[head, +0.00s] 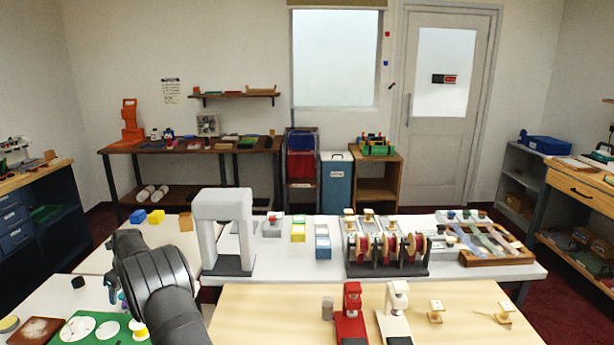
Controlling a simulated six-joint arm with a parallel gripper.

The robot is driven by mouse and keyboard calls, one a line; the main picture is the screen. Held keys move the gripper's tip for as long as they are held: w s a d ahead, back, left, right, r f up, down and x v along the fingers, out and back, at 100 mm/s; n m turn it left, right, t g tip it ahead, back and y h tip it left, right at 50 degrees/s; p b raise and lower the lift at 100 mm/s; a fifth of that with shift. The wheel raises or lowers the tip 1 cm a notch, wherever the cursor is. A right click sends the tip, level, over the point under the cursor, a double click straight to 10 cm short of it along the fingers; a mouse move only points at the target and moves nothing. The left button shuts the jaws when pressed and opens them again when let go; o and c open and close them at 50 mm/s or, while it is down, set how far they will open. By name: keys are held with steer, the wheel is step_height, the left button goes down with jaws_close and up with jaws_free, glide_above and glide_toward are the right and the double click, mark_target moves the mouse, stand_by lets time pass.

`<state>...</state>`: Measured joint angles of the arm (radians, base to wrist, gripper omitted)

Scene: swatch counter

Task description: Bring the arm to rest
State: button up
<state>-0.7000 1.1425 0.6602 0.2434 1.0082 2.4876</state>
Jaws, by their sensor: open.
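My dark grey arm rises from the bottom edge at left in the head view. Its thick rounded joint stands over the gap between the left tables, with a narrower dark part on its left side. Nothing that I can see is held.
A grey arch (222,230) stands just right of my arm. Below left lies a green board (75,330) with white discs. A red stapler-like device (351,315) and a white one (396,312) stand on the pale wooden table (270,318), whose left part is clear.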

steer(key=shift+r, duration=0.65)
